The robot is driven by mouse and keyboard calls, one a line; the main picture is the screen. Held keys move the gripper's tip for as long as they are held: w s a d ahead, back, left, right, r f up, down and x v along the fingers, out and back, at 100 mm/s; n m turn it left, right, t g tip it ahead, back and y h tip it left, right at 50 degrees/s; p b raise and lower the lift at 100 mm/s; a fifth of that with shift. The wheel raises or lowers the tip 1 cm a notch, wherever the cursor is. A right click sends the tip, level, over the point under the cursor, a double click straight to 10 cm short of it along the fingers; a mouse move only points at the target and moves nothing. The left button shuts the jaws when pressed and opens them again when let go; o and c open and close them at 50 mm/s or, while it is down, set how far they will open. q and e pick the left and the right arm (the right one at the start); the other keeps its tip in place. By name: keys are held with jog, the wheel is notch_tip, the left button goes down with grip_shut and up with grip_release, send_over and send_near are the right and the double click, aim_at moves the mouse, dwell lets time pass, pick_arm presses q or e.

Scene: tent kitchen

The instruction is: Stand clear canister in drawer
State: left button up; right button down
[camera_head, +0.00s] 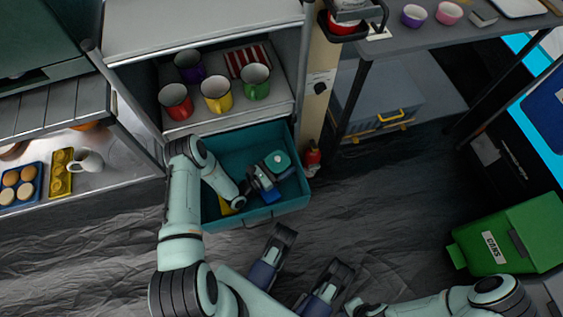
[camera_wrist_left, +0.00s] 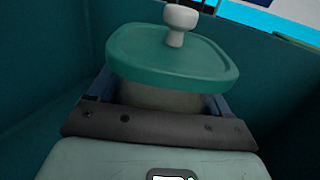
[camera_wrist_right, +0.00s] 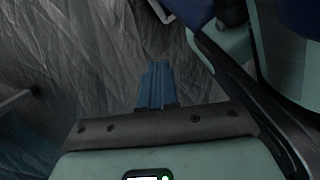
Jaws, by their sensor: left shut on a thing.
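The clear canister has a teal lid with a pale knob; the lid (camera_head: 277,161) shows inside the open teal drawer (camera_head: 236,222). In the left wrist view the canister (camera_wrist_left: 165,96) sits between my left fingers, its lid just above them and its lower body hidden. My left gripper (camera_head: 266,174) is shut on it, down inside the drawer's right part. The canister looks upright or nearly so; whether its base touches the drawer floor is hidden. My right gripper (camera_wrist_right: 156,84) is shut and empty above the dark floor, away from the drawer.
A yellow item (camera_head: 225,208) and a blue item (camera_head: 271,196) lie in the drawer. Red, yellow, green and purple mugs (camera_head: 217,94) stand on the shelf above. A red bottle (camera_head: 313,157) stands right of the drawer. A green cans bin (camera_head: 510,238) stands far right.

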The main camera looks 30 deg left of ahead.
pick_arm(q)
jog(key=o, duration=1.6)
jog(key=shift+c, duration=0.2)
jog(key=shift+r, duration=0.2)
jog(key=v, duration=0.2)
jog(key=p+v, duration=0.1)
jog(key=v, duration=0.2)
jog(key=p+v, duration=0.1)
jog(key=v, duration=0.1)
jog(key=shift+s+r, duration=0.2)
jog(key=shift+r, duration=0.2)
pick_arm(e)
jog(key=shift+t, duration=0.6)
jog(key=w, duration=0.1)
jog(key=w+r, duration=0.1)
jog(key=w, duration=0.1)
jog(key=shift+w+a+r, duration=0.25)
jog(key=shift+w+r, duration=0.05)
jog(key=shift+r, duration=0.1)
